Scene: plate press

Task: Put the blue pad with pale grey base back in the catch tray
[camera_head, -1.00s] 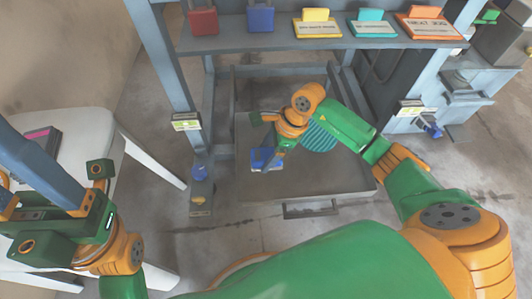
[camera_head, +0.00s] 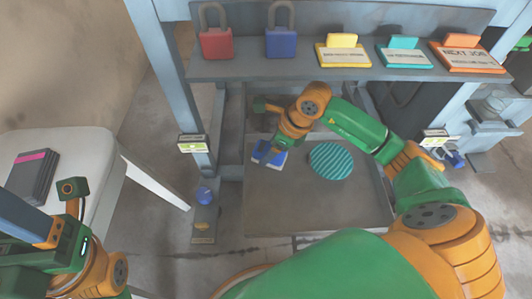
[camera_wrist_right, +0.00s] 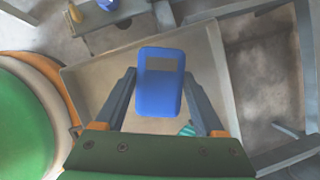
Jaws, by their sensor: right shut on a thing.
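The blue pad with pale grey base (camera_head: 268,153) is in my right gripper (camera_head: 272,145), over the back left part of the grey catch tray (camera_head: 300,215). In the right wrist view the pad (camera_wrist_right: 160,95) sits between the two grey fingers of the right gripper (camera_wrist_right: 160,75), which is shut on it. I cannot tell whether the pad touches the tray floor. A round teal ribbed pad (camera_head: 332,160) lies in the tray, right of the blue pad. My left gripper (camera_head: 35,225) is at the lower left, partly cut off; its opening is unclear.
A shelf (camera_head: 300,68) above the tray bears red and blue padlocks and several coloured signs. A press post (camera_head: 190,110) stands left of the tray. A white table (camera_head: 85,150) with a dark box (camera_head: 33,175) is at the left. The tray's front half is clear.

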